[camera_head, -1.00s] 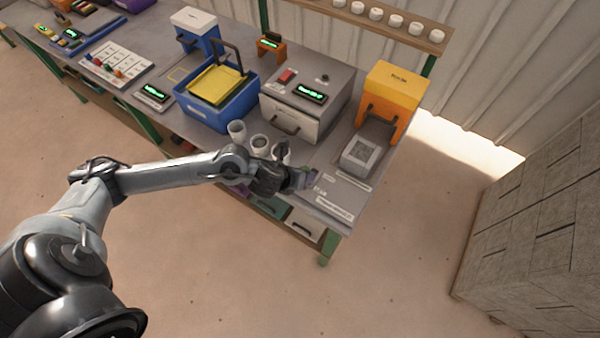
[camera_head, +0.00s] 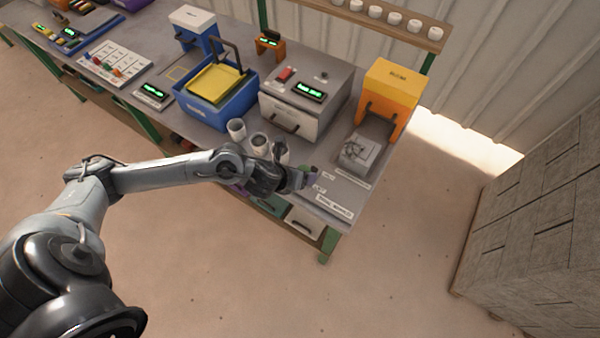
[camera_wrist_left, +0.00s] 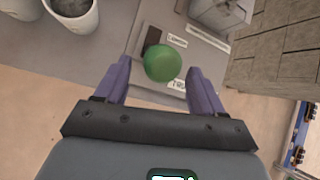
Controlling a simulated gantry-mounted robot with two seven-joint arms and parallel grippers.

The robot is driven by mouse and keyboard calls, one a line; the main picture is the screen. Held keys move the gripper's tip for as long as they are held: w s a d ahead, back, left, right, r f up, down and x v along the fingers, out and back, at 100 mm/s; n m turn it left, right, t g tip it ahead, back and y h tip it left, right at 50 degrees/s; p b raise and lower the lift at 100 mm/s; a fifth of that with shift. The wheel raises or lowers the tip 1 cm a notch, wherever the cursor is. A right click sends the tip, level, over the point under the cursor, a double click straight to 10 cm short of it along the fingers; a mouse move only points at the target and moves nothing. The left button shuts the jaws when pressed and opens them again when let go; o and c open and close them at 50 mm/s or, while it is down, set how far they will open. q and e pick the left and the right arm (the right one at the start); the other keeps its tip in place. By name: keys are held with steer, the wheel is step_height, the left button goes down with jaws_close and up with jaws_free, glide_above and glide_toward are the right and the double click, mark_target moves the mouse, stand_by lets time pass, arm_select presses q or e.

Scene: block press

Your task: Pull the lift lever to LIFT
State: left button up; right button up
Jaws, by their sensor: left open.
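The lift lever's round green knob (camera_wrist_left: 162,63) shows in the left wrist view, between the purple fingers of my open left gripper (camera_wrist_left: 158,70). A gap shows between the knob and each finger; I cannot tell how far the knob is below or beyond the fingertips. The lever's stem is hidden. My right gripper is not in view.
White cups (camera_head: 259,143) stand close to my left wrist. Behind are a grey box with a green display (camera_head: 298,103), a blue bin (camera_head: 228,115) and an orange press (camera_head: 397,88).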

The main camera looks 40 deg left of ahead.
arm_select(q)
steer(key=p+v, duration=0.3)
steer(key=v, duration=0.6)
steer(key=shift+s+r, duration=0.25)
steer(key=shift+r, duration=0.05)
steer(key=shift+a, duration=0.1)
